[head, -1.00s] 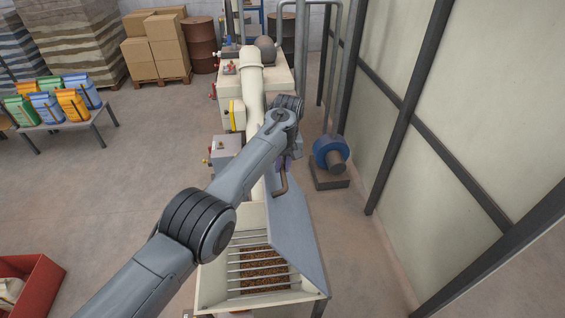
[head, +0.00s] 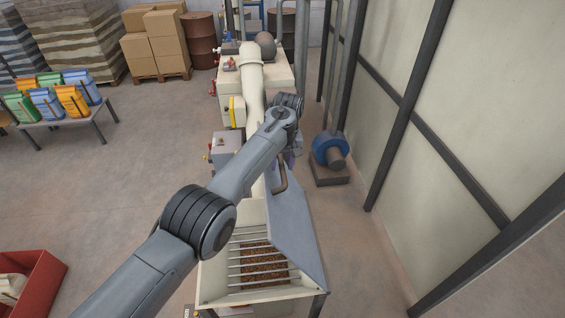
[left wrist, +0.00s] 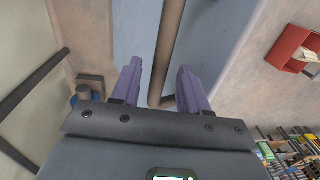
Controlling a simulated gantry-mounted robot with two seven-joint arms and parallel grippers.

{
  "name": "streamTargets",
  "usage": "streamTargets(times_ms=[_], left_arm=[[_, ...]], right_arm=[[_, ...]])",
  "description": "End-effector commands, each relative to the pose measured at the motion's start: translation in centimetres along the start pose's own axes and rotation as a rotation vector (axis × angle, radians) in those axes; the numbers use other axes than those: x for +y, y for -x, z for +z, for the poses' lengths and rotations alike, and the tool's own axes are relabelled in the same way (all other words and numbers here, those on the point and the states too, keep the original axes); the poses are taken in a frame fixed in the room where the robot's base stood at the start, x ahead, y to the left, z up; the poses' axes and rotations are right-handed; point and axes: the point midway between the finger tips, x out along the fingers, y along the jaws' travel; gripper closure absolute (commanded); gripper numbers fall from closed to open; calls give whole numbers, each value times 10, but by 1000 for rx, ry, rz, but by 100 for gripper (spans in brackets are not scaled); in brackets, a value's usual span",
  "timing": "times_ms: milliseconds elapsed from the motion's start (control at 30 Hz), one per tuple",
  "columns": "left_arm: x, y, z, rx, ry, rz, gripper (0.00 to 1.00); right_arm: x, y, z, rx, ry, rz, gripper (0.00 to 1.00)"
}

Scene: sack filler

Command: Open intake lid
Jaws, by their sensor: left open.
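The intake lid (head: 297,222) is a blue-grey panel on the right side of the cream intake hopper (head: 213,285). It stands raised, so the barred grate (head: 262,264) with brown material below shows beside it. A brown bent handle (head: 281,181) is fixed to the lid; it also shows in the left wrist view (left wrist: 171,45). My left gripper (left wrist: 159,72) is open, its two purple fingers on either side of the handle bar, with gaps visible. In the head view my arm mostly hides this gripper. My right gripper is not in view.
A blue-and-brown motor unit (head: 330,155) stands on the floor right of the machine, before a framed cream wall (head: 470,110). A red bin (head: 35,285) is at lower left. A table with several bags (head: 70,115) stands left. The floor between is clear.

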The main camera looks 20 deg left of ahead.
Motion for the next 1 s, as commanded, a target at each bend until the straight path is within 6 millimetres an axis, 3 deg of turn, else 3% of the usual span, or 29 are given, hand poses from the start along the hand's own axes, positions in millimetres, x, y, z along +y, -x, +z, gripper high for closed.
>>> streamTargets(times_ms=[300, 600, 1000], left_arm=[[-5, 51, -1, 1, 3, 1, 56], [-8, 88, -2, 0, 4, 0, 56], [-10, 94, -1, -2, 5, -1, 56]], right_arm=[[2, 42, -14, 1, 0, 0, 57], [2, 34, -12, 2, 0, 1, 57], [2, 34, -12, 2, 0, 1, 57]])
